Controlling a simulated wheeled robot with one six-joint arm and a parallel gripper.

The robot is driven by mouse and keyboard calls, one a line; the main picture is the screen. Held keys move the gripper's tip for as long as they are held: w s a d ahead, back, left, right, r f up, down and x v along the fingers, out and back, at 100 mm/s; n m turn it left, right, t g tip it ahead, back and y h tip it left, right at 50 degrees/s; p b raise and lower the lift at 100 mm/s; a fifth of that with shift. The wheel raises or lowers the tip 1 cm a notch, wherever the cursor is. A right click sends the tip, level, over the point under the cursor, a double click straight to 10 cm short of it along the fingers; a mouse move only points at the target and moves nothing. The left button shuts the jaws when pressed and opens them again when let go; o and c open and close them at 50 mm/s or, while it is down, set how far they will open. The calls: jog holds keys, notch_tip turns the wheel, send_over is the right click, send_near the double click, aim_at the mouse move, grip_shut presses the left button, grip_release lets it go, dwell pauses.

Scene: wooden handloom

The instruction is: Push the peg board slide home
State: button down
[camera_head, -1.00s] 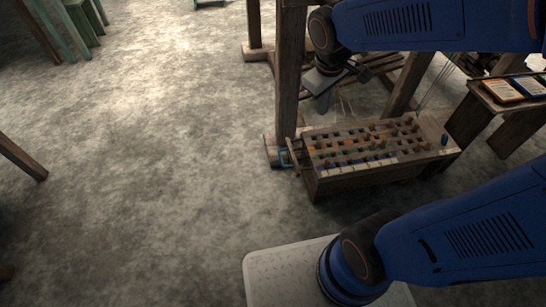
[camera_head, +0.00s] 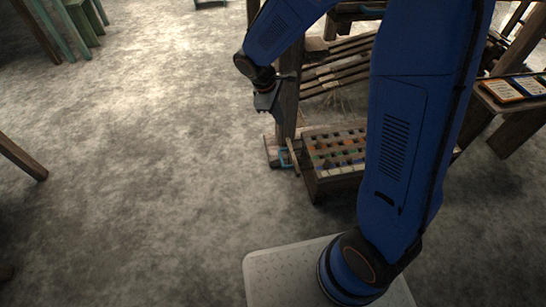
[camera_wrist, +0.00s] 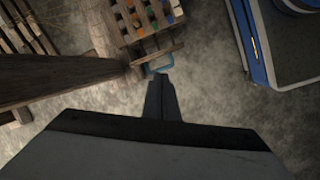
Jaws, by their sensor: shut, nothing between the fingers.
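The peg board (camera_head: 318,185) is a low wooden box with rows of coloured pegs at the foot of the loom. My arm hides its right part in the head view. A teal handle (camera_head: 284,160) and a wooden end bar (camera_head: 293,157) show at its left end. In the wrist view the peg board (camera_wrist: 128,36) is at the top, with the teal handle (camera_wrist: 158,66) below it. My gripper (camera_head: 266,104) is shut and empty, above the floor left of the loom post. In the wrist view its fingertips (camera_wrist: 161,80) appear just below the handle, apparently higher than it.
A thick loom post (camera_head: 288,100) rises close by the handle; it also crosses the left of the wrist view (camera_wrist: 60,78). A bench with cards (camera_head: 515,92) stands at the right. The floor to the left (camera_head: 150,170) is clear.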

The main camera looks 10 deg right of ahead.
jog(key=w+a+f+n+h, duration=0.1)
jog(key=a+f+n, duration=0.2)
jog(key=f, duration=0.6)
jog(key=w+a+f+n, duration=0.2)
jog(key=a+f, duration=0.4)
jog(key=f, duration=0.3)
jog(key=shift+w+a+f+n+h, duration=0.15)
jog(key=shift+a+f+n+h, duration=0.05)
jog(key=shift+a+n+h, duration=0.25)
jog(key=shift+d, duration=0.1)
jog(key=d+f, duration=0.8)
jog(key=shift+d, duration=0.2)
jog(key=d, duration=0.6)
jog(key=shift+s+d, duration=0.25)
jog(key=shift+s, duration=0.1)
